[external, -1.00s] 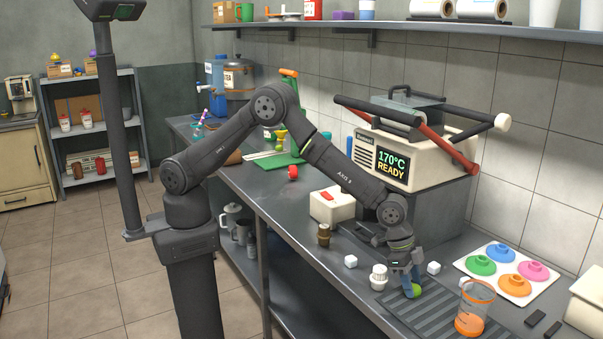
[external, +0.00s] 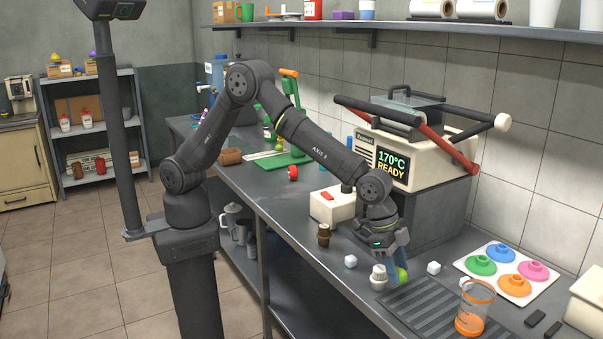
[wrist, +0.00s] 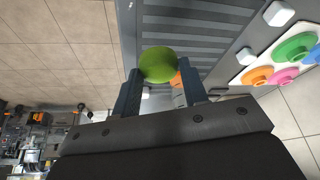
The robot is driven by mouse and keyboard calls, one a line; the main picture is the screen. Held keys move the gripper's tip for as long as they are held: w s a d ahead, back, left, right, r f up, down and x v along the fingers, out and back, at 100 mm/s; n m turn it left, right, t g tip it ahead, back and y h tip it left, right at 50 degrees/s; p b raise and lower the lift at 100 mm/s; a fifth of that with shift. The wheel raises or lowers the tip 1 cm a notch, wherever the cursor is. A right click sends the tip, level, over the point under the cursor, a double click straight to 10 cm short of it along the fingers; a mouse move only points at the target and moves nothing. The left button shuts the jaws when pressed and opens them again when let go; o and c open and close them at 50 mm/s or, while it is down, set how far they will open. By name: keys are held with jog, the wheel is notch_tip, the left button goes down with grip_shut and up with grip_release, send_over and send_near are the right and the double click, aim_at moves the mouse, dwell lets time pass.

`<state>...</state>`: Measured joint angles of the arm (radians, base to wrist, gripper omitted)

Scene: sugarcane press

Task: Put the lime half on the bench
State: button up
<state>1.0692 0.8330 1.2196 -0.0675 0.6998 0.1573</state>
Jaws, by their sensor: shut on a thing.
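The lime half (external: 401,275) is bright green and rounded. My gripper (external: 398,272) is shut on it and holds it above the bench (external: 290,205), near the left end of the dark ribbed mat. In the wrist view the lime half (wrist: 158,64) sits between the two fingertips (wrist: 160,82), its green skin facing the camera. Its cut side is hidden.
The ribbed mat (external: 440,312) carries a glass jug (external: 472,308) with orange contents. A white board with coloured lids (external: 506,288) lies to the right. The hot press (external: 415,150) stands behind.

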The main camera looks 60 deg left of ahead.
jog(key=s+r, duration=0.3)
jog(key=s, duration=0.1)
jog(key=w+a+r+n, duration=0.15)
jog(key=w+a, duration=0.25)
jog(key=a, duration=0.4)
jog(key=w+a+r+n, duration=0.1)
jog(key=w+a+r, duration=0.1)
jog(key=w+a, duration=0.35)
jog(key=w+a+r+n+t+y, duration=0.2)
jog(key=a+n, duration=0.3)
jog(key=a, duration=2.5)
jog(key=shift+n, duration=0.55)
jog(key=w+a, duration=0.2)
jog(key=w+a+f, duration=0.1)
jog(key=w+a, duration=0.4)
jog(key=w, duration=0.1)
jog(key=shift+a+f, duration=0.3)
jog(key=w+a+f+n+y, duration=0.1)
jog(key=w+a+f+n, duration=0.15)
jog(key=w+a, duration=0.65)
jog(key=s+f, duration=0.1)
jog(key=f, duration=0.2)
jog(key=s+a+f+n, duration=0.1)
jog(key=f, duration=0.2)
jog(key=s+a+f+n+y, duration=0.1)
jog(key=s+f, duration=0.1)
jog(key=f, duration=0.2)
jog(key=shift+a+n+t, duration=0.25)
jog(key=shift+t, duration=0.05)
